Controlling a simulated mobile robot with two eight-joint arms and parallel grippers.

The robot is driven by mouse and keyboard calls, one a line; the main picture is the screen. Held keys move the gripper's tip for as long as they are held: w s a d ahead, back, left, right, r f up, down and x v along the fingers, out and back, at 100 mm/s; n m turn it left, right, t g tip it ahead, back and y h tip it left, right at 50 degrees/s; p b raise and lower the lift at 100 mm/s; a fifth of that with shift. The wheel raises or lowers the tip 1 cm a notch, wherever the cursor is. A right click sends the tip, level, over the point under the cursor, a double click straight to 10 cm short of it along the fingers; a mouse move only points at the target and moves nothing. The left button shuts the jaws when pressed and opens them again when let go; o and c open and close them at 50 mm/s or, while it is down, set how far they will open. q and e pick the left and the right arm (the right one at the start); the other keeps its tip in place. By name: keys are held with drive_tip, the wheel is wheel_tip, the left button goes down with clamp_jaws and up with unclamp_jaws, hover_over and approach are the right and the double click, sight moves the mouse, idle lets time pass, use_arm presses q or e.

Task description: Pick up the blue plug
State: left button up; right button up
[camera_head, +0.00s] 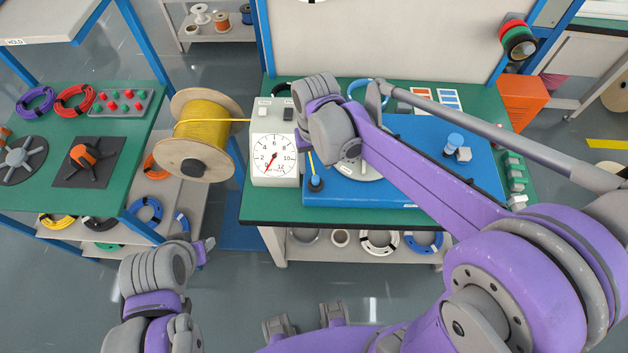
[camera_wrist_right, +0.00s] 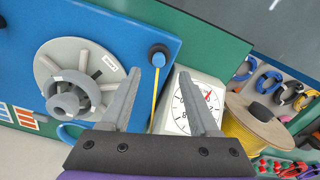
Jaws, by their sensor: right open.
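A small plug with a blue top (camera_wrist_right: 158,52) and a dark lower part stands on the blue base plate; a yellow cable runs from it. In the head view the plug (camera_head: 315,184) is at the plate's left front, beside the dial box. My right gripper (camera_wrist_right: 171,68) is open and empty in the right wrist view. Its left fingertip appears beside the plug, but I cannot tell whether they touch. In the head view its fingers are hidden by the purple arm. My left gripper (camera_head: 205,248) is low at the left; its jaws cannot be made out.
The white dial box (camera_head: 274,150) stands left of the plug. A yellow cable spool (camera_head: 198,135) is farther left. The blue plate (camera_head: 400,192) lies on the green table (camera_head: 258,210) and carries a grey wheel (camera_wrist_right: 75,88) and a light-blue cylinder (camera_head: 454,140).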

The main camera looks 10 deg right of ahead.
sight(316, 178)
wheel_tip(316, 178, down, 6)
drive_tip(key=shift+w+d+f, duration=0.1)
clamp_jaws()
idle(0.5)
